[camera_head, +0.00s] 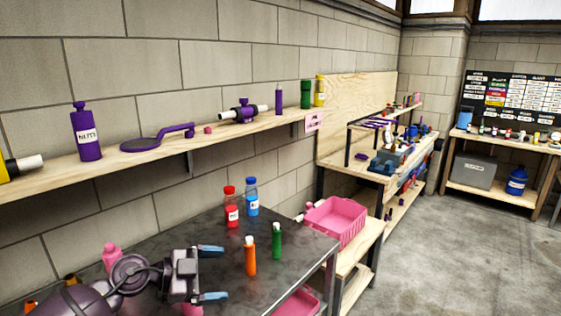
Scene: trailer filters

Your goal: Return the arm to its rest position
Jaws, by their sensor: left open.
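My left arm comes in from the lower left, over the dark metal table (309,246). My left gripper (212,273) is open, with its two blue-tipped fingers apart and nothing visible between them. An orange tube (250,257) and a green tube (276,241) stand upright on the table, to the right of the fingers. A red bottle (231,212) and a blue bottle (252,200) stand behind them. My right gripper is not in this view.
A wooden wall shelf (200,147) holds a purple bottle (86,135) and several other items. A pink bottle (112,256) stands beside my arm. A pink basket (336,221) sits right of the table. Workbenches line the back; the concrete floor (435,265) at right is clear.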

